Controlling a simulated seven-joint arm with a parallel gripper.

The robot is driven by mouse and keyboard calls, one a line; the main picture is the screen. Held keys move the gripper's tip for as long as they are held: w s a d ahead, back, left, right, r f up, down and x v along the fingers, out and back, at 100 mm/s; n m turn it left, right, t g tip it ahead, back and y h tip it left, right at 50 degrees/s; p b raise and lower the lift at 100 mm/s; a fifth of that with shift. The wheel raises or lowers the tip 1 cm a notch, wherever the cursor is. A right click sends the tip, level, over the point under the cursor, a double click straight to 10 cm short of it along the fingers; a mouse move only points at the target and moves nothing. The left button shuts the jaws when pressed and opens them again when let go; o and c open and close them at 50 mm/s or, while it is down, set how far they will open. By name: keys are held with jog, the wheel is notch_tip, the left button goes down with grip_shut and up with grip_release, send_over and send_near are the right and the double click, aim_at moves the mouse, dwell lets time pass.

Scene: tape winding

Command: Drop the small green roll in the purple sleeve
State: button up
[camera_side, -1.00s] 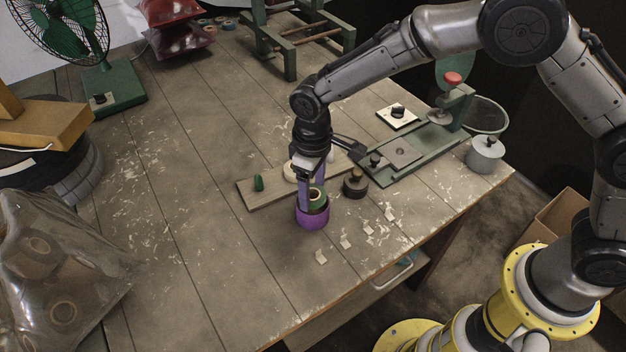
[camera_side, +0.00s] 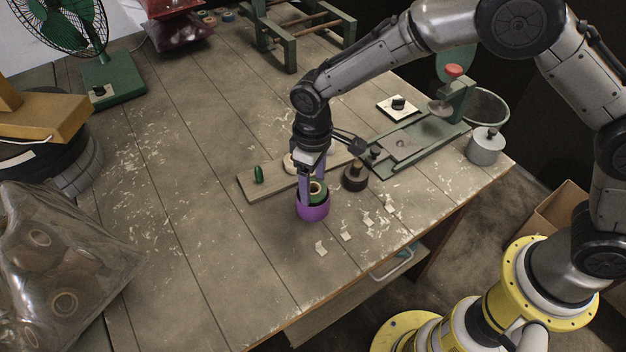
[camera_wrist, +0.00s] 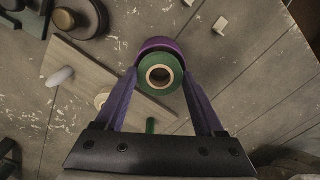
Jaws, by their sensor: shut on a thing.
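The purple sleeve (camera_side: 314,210) stands on the wooden bench, open side up; its rim also shows in the wrist view (camera_wrist: 158,43). The small green roll (camera_side: 318,190), with a pale core, sits at the sleeve's mouth, its upper part showing above the rim. In the wrist view the green roll (camera_wrist: 160,91) lies between my gripper's violet fingers (camera_wrist: 158,80), with the sleeve's rim curving around its far side. My gripper (camera_side: 312,186) points down and is shut on the roll. How deep the roll sits in the sleeve is hidden.
A dark round weight (camera_side: 355,177) stands close to the right of the sleeve. A wooden board (camera_side: 275,185) with a green peg (camera_side: 258,174) lies behind it. Paper scraps (camera_side: 346,236) lie in front. A green metal jig (camera_side: 420,145) stands further right. The bench's left middle is clear.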

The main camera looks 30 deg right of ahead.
jog(key=o, duration=1.3)
jog(key=shift+r, duration=0.15)
jog(key=shift+r, duration=2.85)
